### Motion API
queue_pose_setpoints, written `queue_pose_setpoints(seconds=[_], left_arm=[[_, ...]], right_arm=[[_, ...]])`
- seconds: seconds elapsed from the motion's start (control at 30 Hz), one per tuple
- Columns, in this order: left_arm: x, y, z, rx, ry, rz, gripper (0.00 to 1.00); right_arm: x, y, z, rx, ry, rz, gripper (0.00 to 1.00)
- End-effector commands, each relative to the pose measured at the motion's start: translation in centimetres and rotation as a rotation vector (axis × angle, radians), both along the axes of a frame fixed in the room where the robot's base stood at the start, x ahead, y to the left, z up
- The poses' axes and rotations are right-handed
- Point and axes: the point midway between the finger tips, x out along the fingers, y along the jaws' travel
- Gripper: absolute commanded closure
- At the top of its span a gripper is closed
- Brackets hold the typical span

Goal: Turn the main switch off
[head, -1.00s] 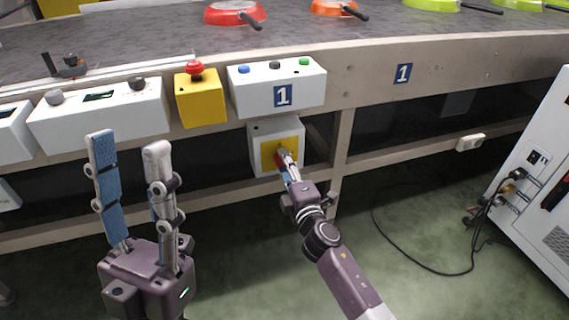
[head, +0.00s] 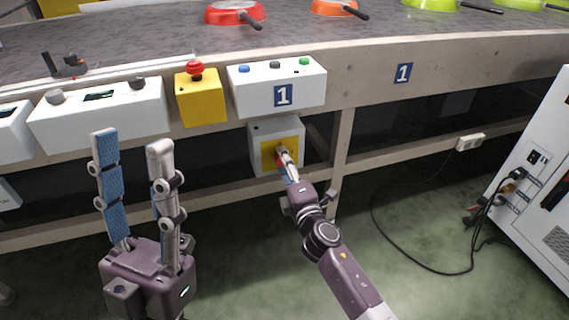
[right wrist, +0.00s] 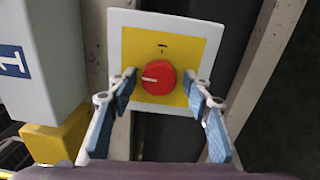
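The main switch is a red round knob (right wrist: 158,77) on a yellow plate (right wrist: 193,46) on a white box (right wrist: 118,32). In the right wrist view a white line on the knob points left. The box (head: 257,158) hangs under the conveyor in the head view, where the fingers hide most of the knob. My right gripper (right wrist: 160,82) has one finger on each side of the knob, with a gap visible on the right; contact on the left is unclear. My left gripper (head: 131,142) is open and empty, pointing up at the left.
Above are a yellow box with a red button (head: 195,70) and a white button panel (head: 275,85). Pans (head: 232,14) lie on the conveyor. A frame post (head: 341,150) stands right of the switch box. A white cabinet (head: 535,190) with cables is at the right.

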Motion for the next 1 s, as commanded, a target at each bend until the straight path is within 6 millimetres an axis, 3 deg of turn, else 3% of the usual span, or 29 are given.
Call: queue_pose_setpoints(seconds=[0.3,0.47,1.0], left_arm=[[0.1,-0.1,-0.1,0.001,0.005,-0.003,0.6],[0.1,-0.1,-0.1,0.0,0.003,-0.002,0.6],[0.0,0.0,0.0,0.0,0.001,-0.001,0.6]], right_arm=[[-0.1,-0.1,0.1,0.0,-0.001,-0.002,0.51],[-1.3,-0.6,0.0,-0.002,-0.001,-0.003,0.51],[-10.3,-3.4,-0.3,0.001,0.001,0.0,0.51]])
